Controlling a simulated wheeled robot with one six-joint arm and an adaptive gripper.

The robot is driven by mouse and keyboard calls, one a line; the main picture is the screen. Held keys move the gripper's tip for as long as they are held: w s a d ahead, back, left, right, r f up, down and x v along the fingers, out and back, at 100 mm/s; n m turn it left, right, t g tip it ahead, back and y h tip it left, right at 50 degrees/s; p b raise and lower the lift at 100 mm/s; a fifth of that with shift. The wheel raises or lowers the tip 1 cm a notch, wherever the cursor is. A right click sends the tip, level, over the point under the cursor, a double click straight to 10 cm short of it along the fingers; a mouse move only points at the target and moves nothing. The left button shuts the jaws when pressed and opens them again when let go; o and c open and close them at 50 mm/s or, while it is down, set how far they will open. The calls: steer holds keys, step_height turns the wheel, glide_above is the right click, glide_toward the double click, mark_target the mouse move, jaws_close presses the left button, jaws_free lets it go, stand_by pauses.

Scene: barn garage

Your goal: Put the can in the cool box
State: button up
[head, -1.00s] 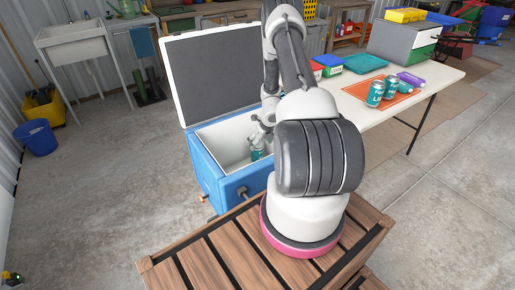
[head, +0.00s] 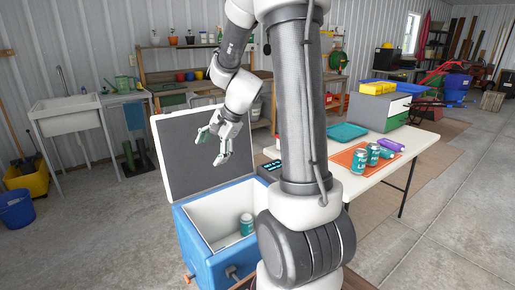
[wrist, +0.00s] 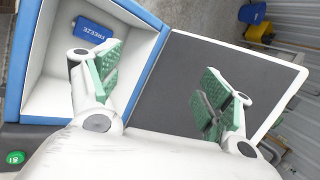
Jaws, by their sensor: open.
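A teal can (head: 246,224) with a white band stands inside the blue cool box (head: 208,262), near the right side of its white interior. The cool box's dark-lined lid (head: 185,165) is open. My gripper (head: 211,148) is above the box in front of the lid, open and empty, clear of the can. The wrist view shows its spread green-padded fingers (wrist: 160,85) with the lid behind them. The can is not visible there; a finger may hide it.
A blue FREEZE pack (wrist: 95,28) lies in the box. On the white table (head: 345,190), more teal cans (head: 359,161) stand on an orange mat (head: 346,157), beside a purple item (head: 391,145) and a teal tray (head: 347,132). A sink (head: 70,104) stands at left.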

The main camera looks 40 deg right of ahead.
steer(key=s+a+r+n, duration=0.4)
steer(key=s+r+n, duration=0.4)
steer(key=s, duration=0.4)
steer(key=s+d+r+n+g+h, duration=0.1)
steer(key=s+d+r+n+h, duration=0.1)
steer(key=s+n, duration=0.5)
steer(key=s+h, duration=0.1)
steer(key=s, duration=0.5)
steer(key=shift+s+r+n, duration=0.15)
steer(key=shift+s+n, duration=0.15)
steer(key=shift+s, duration=0.05)
